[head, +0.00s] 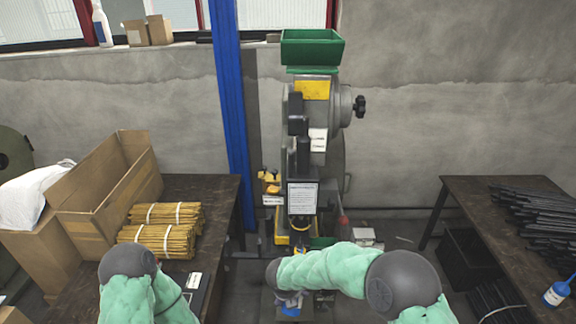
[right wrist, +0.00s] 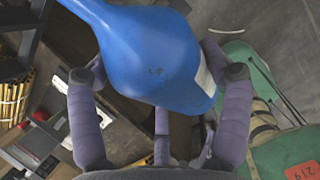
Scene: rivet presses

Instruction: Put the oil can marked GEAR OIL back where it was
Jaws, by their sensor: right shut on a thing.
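A blue oil can (right wrist: 150,50) fills the top of the right wrist view. A pale label shows at its right side, but I cannot read it. My right gripper (right wrist: 155,68) is shut on the can, with purple fingers on both sides of it. In the head view the right arm reaches to the lower middle, and a little of the blue can (head: 290,309) shows below the arm. Another blue can (head: 557,292) with a pale label stands on the right table; its marking is too small to read. My left arm is at the lower left, its gripper out of view.
The left table (head: 205,187) bears an open cardboard box (head: 110,195) and bundles of yellow rods (head: 160,238). The rivet press (head: 312,130) stands in the middle behind my right arm. The right table (head: 470,195) bears dark rods (head: 540,215); its left part is bare.

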